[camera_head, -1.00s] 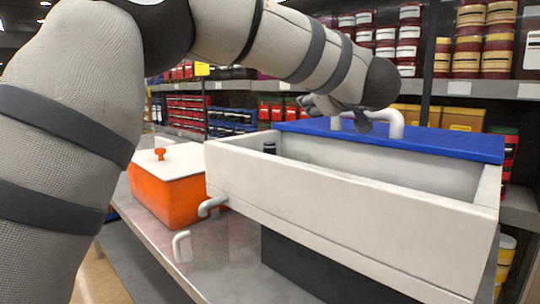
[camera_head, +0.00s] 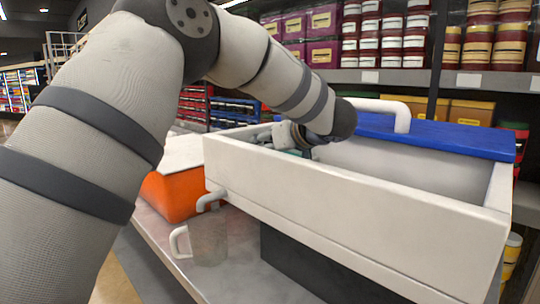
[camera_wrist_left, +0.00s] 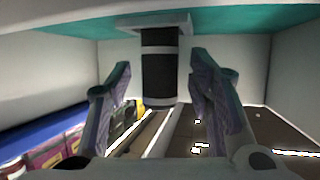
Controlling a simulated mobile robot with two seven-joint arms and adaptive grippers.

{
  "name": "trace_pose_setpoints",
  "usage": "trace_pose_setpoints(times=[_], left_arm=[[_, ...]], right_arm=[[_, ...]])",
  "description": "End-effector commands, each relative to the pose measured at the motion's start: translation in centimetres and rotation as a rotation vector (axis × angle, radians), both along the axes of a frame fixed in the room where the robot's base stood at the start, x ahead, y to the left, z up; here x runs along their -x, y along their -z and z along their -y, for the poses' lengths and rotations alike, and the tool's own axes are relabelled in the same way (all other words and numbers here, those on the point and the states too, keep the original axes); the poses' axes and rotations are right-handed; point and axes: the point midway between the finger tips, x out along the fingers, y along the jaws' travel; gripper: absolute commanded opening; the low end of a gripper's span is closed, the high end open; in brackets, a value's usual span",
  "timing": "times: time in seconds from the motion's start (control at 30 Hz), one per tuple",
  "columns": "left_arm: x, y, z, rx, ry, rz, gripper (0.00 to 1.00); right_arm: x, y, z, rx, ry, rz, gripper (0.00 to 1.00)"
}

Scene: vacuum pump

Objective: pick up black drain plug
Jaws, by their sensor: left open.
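The black drain plug (camera_wrist_left: 159,72) shows in the left wrist view as a dark cylinder with a lighter band, joined to a pale square base at the top of that picture. My left gripper (camera_wrist_left: 160,95) is open, with one finger on each side of the plug. A gap shows between the plug and each finger. In the head view my left gripper (camera_head: 285,137) is down inside the left end of the white basin (camera_head: 340,185). The plug is hidden there behind the gripper and basin wall. My right gripper is not in view.
The basin's walls surround the left gripper closely. A blue cover (camera_head: 440,136) with a white handle (camera_head: 400,108) lies at the basin's back. An orange box (camera_head: 172,196) stands to its left on the grey bench (camera_head: 215,265). Stocked shelves stand behind.

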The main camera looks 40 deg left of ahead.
Motion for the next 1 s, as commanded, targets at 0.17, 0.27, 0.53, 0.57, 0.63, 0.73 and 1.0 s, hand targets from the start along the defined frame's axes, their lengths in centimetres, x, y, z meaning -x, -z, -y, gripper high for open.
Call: trace_pose_setpoints(times=[0.17,0.27,0.53,0.57,0.63,0.73,1.0], left_arm=[[0.0,-0.1,-0.1,0.0,0.001,0.002,0.47],[0.0,-0.1,-0.1,0.0,0.001,0.002,0.29],[0.0,-0.1,0.0,0.0,0.0,0.002,0.0],[0.0,-0.1,0.0,0.0,0.0,0.002,0.0],[0.0,-0.1,0.0,0.0,0.0,0.002,0.0],[0.0,-0.2,0.0,0.0,0.0,0.002,0.0],[1.0,-4.5,-0.5,0.002,-0.002,0.006,0.0]], right_arm=[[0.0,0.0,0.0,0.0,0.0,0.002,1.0],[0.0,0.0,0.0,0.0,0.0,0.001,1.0],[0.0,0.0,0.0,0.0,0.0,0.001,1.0],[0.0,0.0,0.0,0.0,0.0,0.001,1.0],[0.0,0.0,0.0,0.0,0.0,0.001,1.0],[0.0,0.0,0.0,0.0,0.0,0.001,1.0],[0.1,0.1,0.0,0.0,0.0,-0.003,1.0]])
